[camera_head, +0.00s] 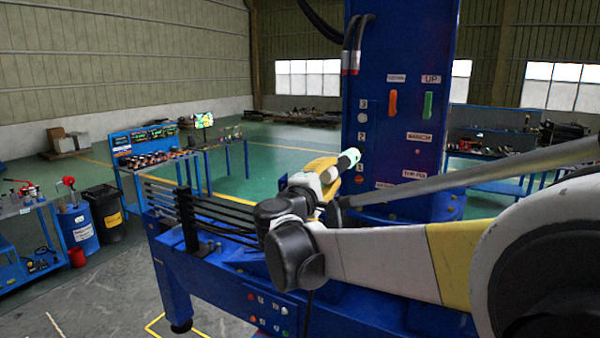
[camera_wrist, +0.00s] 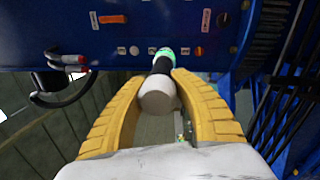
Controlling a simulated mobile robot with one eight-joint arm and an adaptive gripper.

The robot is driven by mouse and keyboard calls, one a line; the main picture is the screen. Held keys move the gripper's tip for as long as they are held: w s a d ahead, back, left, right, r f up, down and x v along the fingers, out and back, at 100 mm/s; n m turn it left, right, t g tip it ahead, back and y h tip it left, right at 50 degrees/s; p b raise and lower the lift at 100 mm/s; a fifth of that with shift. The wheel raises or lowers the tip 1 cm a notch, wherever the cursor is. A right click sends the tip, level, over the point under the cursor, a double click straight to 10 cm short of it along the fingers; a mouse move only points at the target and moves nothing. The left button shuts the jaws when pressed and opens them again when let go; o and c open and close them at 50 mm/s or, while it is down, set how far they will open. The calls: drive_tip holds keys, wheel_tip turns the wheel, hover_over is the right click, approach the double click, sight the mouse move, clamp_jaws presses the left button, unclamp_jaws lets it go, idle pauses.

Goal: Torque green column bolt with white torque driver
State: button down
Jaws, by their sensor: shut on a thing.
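The white torque driver (camera_wrist: 158,97) is between the yellow fingers of my gripper (camera_wrist: 157,78), which is shut on it. A green spot (camera_wrist: 164,51) shows there. I cannot tell whether it is driver or bolt, or whether they touch. A white bolt (camera_head: 362,117) and an orange bolt (camera_head: 360,180) flank the driver's end.
The column carries an orange lever (camera_head: 393,104) and a green lever (camera_head: 427,106). Black hoses (camera_head: 350,45) hang at its upper left. Black rods (camera_head: 200,205) lie across the blue base frame at left. Workbenches (camera_head: 150,160) and drums (camera_head: 78,222) stand farther left.

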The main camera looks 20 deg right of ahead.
sight(325, 176)
drive_tip(key=shift+x, duration=0.9)
drive_tip(key=shift+w+d+b, duration=0.15)
drive_tip(key=shift+d+b, duration=0.05)
drive_tip(key=shift+b, duration=0.6)
idle(4.9)
drive_tip(key=shift+a+f, duration=0.1)
drive_tip(key=shift+a, duration=0.05)
drive_tip(key=shift+r+v, duration=0.2)
drive_tip(key=shift+v, duration=2.35)
drive_tip(key=shift+r, duration=0.1)
